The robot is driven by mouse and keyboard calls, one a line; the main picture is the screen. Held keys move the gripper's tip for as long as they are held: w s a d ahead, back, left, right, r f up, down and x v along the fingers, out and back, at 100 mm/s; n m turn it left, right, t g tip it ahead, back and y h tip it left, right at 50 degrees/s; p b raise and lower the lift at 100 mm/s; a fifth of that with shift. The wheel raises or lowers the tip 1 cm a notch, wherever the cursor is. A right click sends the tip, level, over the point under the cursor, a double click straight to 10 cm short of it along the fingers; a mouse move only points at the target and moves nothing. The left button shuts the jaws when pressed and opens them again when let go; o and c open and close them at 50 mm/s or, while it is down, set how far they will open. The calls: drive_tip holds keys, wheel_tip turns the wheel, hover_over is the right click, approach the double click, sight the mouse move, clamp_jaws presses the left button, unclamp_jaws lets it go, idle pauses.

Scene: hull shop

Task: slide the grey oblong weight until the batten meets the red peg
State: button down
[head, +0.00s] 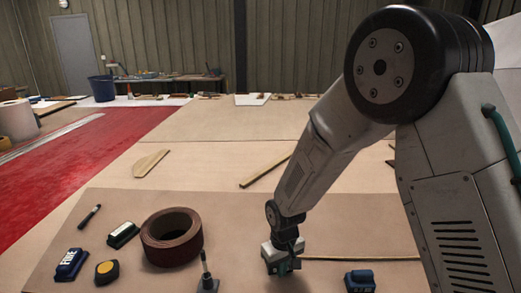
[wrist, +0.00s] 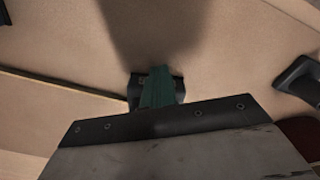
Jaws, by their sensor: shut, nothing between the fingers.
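My gripper (head: 283,269) is shut and low over the near board, at the left end of the thin batten (head: 360,258). In the wrist view its green fingers (wrist: 158,88) are together, with a dark block (wrist: 135,90) showing at their sides. This may be the grey oblong weight, but the fingers cover most of it, and I cannot tell if they touch it. The batten (wrist: 60,93) runs from the left edge of the wrist view to that block. I cannot make out a red peg in either view.
A grey piece with an upright stem (head: 207,284) stands left of my gripper; a blue block (head: 360,280) lies to the right. A brown roll (head: 172,237), tape measure (head: 107,272), dark blue block (head: 71,264), green-topped block (head: 122,235) and marker (head: 90,215) lie left. Another strip (head: 265,170) lies behind.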

drive_tip(key=shift+w+d, duration=0.15)
drive_tip(key=shift+w, duration=3.1)
drive_tip(key=shift+s, duration=0.1)
drive_tip(key=shift+s+r, duration=0.25)
drive_tip(key=shift+s, duration=0.5)
drive_tip(key=shift+s+r, duration=0.25)
drive_tip(key=shift+s, duration=0.45)
drive_tip(key=shift+r, duration=4.05)
drive_tip(key=s+d+r+m, duration=0.2)
drive_tip(key=s+d+r, duration=0.4)
drive_tip(key=s, duration=0.4)
drive_tip(key=s+d+r+m+t, duration=0.1)
drive_tip(key=s+d+r, duration=0.6)
drive_tip(key=s, duration=0.3)
drive_tip(key=s+d+r+m, duration=0.2)
drive_tip(key=s+d+r, duration=0.5)
drive_tip(key=s, duration=0.3)
drive_tip(key=shift+d+r+m, duration=0.15)
drive_tip(key=shift+r+m, duration=0.15)
